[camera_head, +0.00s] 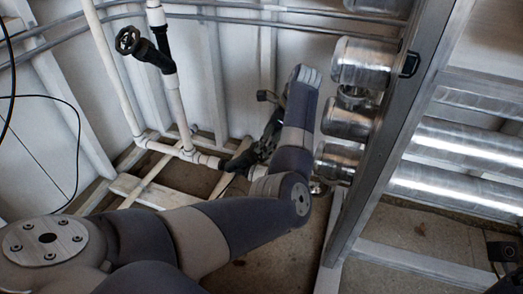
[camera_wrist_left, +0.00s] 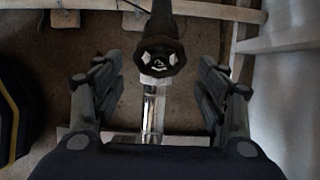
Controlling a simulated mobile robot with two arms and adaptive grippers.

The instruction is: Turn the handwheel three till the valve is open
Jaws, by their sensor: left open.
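A black handwheel (camera_head: 127,40) on a black valve (camera_head: 155,54) stands at the upper left of the head view, clear of my arm. A second black valve (camera_head: 239,161) sits low on the white pipe, partly hidden by my left arm. No number shows on either. The gripper is open, with a gap on each side of the part. My right gripper is not in view.
White pipes (camera_head: 112,70) run up the wall and along the floor frame. A metal frame post (camera_head: 405,110) with shiny cylinders (camera_head: 362,64) stands close right of my forearm. A shiny pipe (camera_wrist_left: 153,108) lies below the valve part. A black cable (camera_head: 78,140) hangs at left.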

